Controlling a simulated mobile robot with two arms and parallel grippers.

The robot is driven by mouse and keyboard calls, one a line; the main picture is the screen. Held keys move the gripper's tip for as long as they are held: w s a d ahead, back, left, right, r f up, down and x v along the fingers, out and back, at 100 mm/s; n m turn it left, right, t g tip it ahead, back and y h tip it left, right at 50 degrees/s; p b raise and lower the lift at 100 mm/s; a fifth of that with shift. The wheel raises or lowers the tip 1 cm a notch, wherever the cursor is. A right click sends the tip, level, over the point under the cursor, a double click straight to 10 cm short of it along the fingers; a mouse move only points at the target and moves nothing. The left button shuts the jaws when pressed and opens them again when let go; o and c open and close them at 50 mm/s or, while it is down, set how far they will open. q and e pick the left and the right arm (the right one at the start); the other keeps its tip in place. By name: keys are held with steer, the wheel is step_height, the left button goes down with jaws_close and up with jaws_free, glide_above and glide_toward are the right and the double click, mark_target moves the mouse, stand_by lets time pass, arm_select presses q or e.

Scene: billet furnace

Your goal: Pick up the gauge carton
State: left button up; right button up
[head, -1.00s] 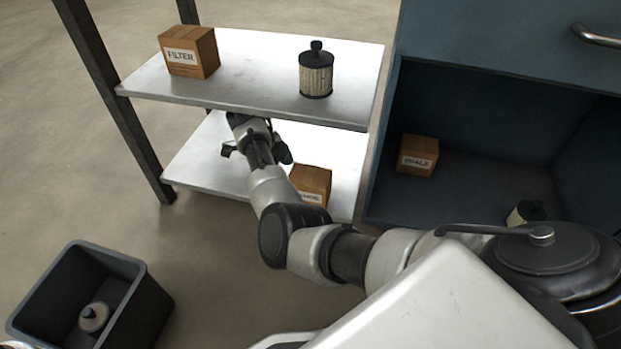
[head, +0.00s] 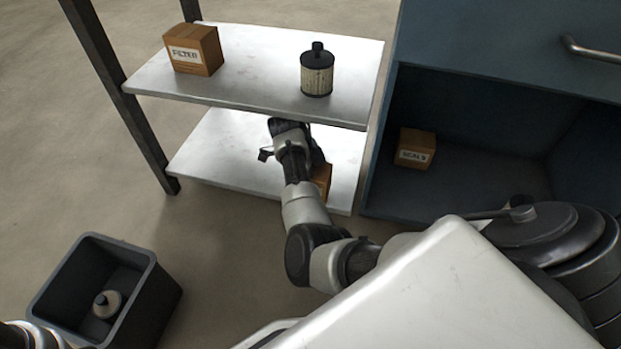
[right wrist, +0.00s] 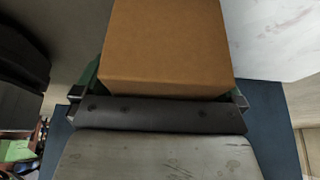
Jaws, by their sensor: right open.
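The gauge carton is a brown box on the lower shelf. In the head view only a strip of the carton (head: 323,179) shows to the right of my right wrist; the rest is hidden by my arm. In the right wrist view the carton (right wrist: 166,45) fills the upper middle, close in front of the palm. My right gripper (head: 289,143) is open over the lower shelf. In the right wrist view the finger parts of the gripper (right wrist: 158,98) show at either side of the carton's near edge; contact cannot be told. My left gripper is out of view.
The upper shelf (head: 255,80) overhangs the gripper and holds a FILTER carton (head: 193,49) and a filter cartridge (head: 317,72). A blue cabinet (head: 480,150) stands right, with another carton (head: 415,149) inside. A dark bin (head: 150,300) holding a round part (head: 106,304) stands lower left.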

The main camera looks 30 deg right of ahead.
steer(key=shift+f, duration=0.15)
stand_by(0.3)
steer(key=shift+c, duration=0.8)
steer(key=c, duration=0.9)
steer(key=shift+c, duration=0.2)
